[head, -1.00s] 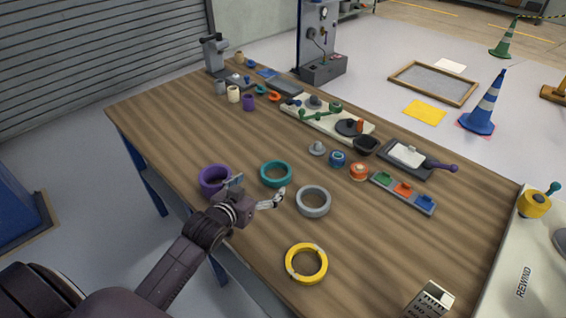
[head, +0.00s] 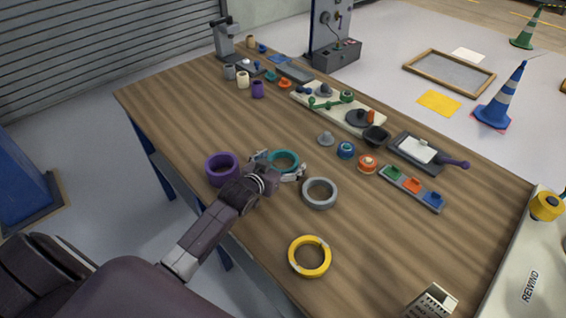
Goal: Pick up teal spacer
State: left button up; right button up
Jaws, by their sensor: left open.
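A teal ring (head: 287,156), which looks like the teal spacer, lies flat on the wooden table (head: 200,110). My left gripper (head: 281,165) is open at the near side of this ring. One finger is at the ring's left side and the other at its lower right. The gripper hides part of the ring's near edge. I cannot tell whether the fingers touch it. A smaller teal ring (head: 270,76) lies farther back among small parts. My right gripper is out of view.
A purple ring (head: 222,169) lies left of the gripper, a grey ring (head: 320,193) right of it, and a yellow ring (head: 310,257) nearer the front. A parts tray (head: 412,188) is at right. The table between the grey and yellow rings is clear.

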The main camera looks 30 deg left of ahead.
pick_arm(q)
jog(key=shift+w, duration=0.1)
jog(key=c, duration=1.3)
